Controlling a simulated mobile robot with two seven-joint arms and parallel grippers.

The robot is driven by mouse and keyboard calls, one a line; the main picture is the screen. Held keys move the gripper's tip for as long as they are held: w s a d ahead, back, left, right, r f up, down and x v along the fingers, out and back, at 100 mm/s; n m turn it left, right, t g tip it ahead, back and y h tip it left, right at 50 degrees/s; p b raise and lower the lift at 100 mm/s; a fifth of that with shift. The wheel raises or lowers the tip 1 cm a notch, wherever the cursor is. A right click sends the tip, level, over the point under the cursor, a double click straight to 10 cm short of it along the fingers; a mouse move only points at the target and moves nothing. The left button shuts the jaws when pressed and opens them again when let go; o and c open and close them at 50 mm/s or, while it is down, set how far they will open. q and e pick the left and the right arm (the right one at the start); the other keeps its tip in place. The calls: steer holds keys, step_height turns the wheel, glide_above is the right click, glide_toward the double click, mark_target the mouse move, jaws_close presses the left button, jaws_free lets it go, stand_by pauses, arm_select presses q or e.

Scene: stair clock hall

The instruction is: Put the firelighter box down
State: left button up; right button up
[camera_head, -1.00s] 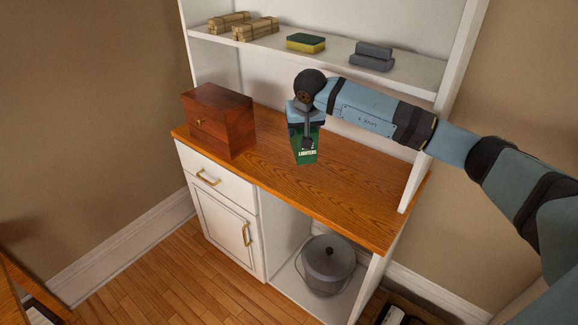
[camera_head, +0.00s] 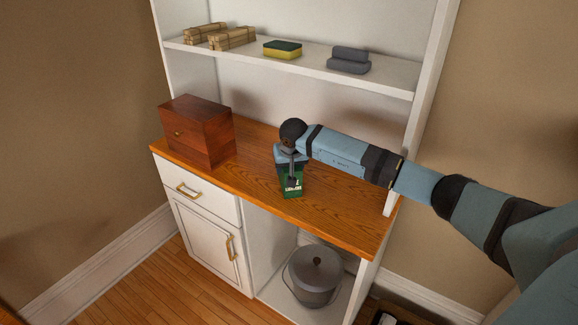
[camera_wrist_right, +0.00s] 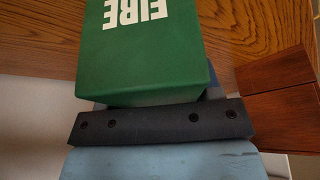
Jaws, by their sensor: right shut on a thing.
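The firelighter box (camera_head: 292,185) is a green box with white lettering. It is in my right gripper (camera_head: 291,173), above or on the wooden counter top (camera_head: 335,211), near its front edge. I cannot tell whether its bottom touches the wood. In the right wrist view the box (camera_wrist_right: 145,60) fills the upper middle, with "FIRE" upside down, directly beyond the dark gripper bar (camera_wrist_right: 160,122). The fingers are mostly hidden there. My left gripper is in neither view.
A reddish wooden chest (camera_head: 198,132) stands left on the counter. The shelf above (camera_head: 300,64) holds wood bundles (camera_head: 230,38), a sponge (camera_head: 283,50) and grey blocks (camera_head: 349,60). Counter space right of the box is clear.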

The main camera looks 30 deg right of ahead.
steer(key=shift+f, duration=0.1)
steer(key=o, duration=1.1)
steer(key=shift+o, duration=0.2)
